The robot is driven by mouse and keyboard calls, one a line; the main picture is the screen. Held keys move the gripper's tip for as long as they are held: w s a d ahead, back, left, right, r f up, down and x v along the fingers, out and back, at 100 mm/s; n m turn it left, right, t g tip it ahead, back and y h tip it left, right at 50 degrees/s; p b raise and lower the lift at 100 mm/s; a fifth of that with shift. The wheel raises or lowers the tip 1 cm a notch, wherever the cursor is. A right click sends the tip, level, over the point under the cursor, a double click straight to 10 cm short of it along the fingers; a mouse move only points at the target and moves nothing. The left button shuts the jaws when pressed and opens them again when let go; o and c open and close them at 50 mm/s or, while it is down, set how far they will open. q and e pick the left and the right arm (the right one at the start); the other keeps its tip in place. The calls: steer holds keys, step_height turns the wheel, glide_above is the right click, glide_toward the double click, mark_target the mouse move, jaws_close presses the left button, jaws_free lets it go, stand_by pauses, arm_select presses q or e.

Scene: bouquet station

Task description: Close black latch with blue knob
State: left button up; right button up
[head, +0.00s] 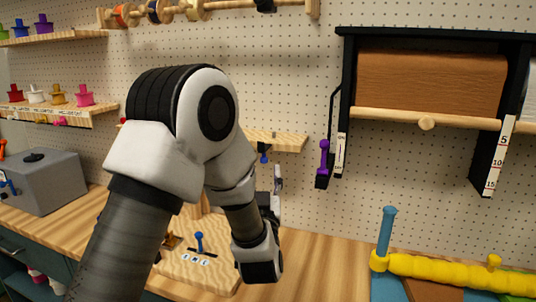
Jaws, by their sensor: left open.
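My left gripper (277,183) is partly hidden behind my own wrist. Its light fingertips point up, below a small wooden shelf (287,142), and it is open. No held object shows. A small blue knob (264,158) on a dark piece sits at the shelf's front, a little above and left of the fingertips; contact cannot be told. Another blue knob (199,240) stands upright by a black slot on a wooden board (190,272) on the bench, left of my wrist. I cannot tell which is the latch's knob. My right gripper is not in view.
A grey box (42,180) with a blue-handled part is at the left. A purple-handled tool (323,160) hangs beside a black paper-roll rack (430,85). A yellow roll (450,272) and blue post (386,232) are at right. The bench (325,265) has clear room between.

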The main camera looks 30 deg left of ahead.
mark_target(264, 160)
arm_select(q)
steer(key=shift+w+a+r+p, duration=0.3)
steer(key=shift+w+a+r, duration=0.15)
steer(key=shift+r, duration=0.15)
steer(key=shift+w+a+r+p, duration=0.25)
steer(key=shift+w+a+r, duration=0.15)
steer(key=shift+r, duration=0.2)
steer(key=w, duration=0.1)
steer(key=w+a, duration=0.1)
steer(key=shift+w+a+f, duration=0.1)
steer(key=shift+w+f, duration=0.05)
steer(key=shift+w, duration=0.25)
steer(key=shift+s, duration=0.3)
steer(key=shift+c, duration=0.4)
steer(key=shift+r, duration=0.2)
steer(key=c, duration=0.5)
steer(key=shift+d, duration=0.25)
jaws_close()
